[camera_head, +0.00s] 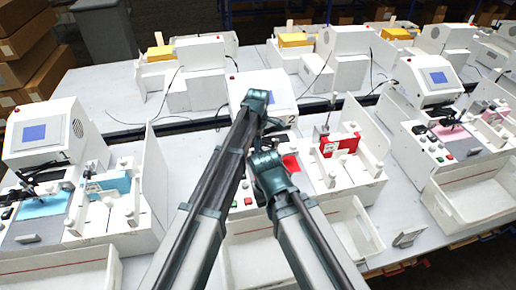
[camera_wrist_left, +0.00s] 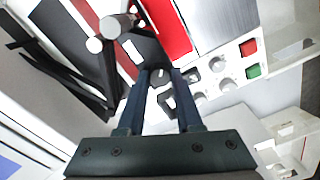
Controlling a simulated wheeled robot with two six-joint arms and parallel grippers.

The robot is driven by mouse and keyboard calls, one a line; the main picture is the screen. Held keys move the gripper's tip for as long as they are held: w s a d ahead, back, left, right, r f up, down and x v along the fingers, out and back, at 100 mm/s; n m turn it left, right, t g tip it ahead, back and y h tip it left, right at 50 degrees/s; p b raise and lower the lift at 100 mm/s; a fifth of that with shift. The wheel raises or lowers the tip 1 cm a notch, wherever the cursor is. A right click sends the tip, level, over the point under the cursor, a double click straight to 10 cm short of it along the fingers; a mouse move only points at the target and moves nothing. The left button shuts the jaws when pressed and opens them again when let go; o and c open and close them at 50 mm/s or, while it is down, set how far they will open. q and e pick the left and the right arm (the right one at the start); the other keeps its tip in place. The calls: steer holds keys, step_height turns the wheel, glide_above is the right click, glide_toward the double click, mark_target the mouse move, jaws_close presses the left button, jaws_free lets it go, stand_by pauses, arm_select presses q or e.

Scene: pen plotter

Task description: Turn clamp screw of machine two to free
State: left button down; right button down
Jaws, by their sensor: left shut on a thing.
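Machine two (camera_head: 292,112), a white unit with the numeral 2 on its housing, stands in the middle of the head view, partly hidden behind my arms. In the left wrist view my left gripper (camera_wrist_left: 161,72) reaches in to the machine's dark pen-holder block (camera_wrist_left: 145,50). Its two fingers are shut on a small dark knob, which appears to be the clamp screw (camera_wrist_left: 160,78); the fingers hide most of it. I cannot tell how far the screw is turned. My right arm ends close beside the left one in the head view; its fingers are hidden.
A red sheet (camera_wrist_left: 166,25) lies beside the block. A red button (camera_wrist_left: 248,47) and a green button (camera_wrist_left: 253,71) are on the panel to the right. A blue-sheet machine (camera_head: 36,133) stands left and a pink-sheet machine (camera_head: 432,80) right. A white tray (camera_head: 352,228) stands in front.

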stand_by(0.5)
arm_select(q)
steer(key=c, duration=0.6)
jaws_free()
steer(key=shift+r, duration=0.15)
step_height(320, 180, up, 14)
steer(key=p, duration=1.4)
steer(key=shift+f, duration=0.2)
steer(key=shift+s, duration=0.1)
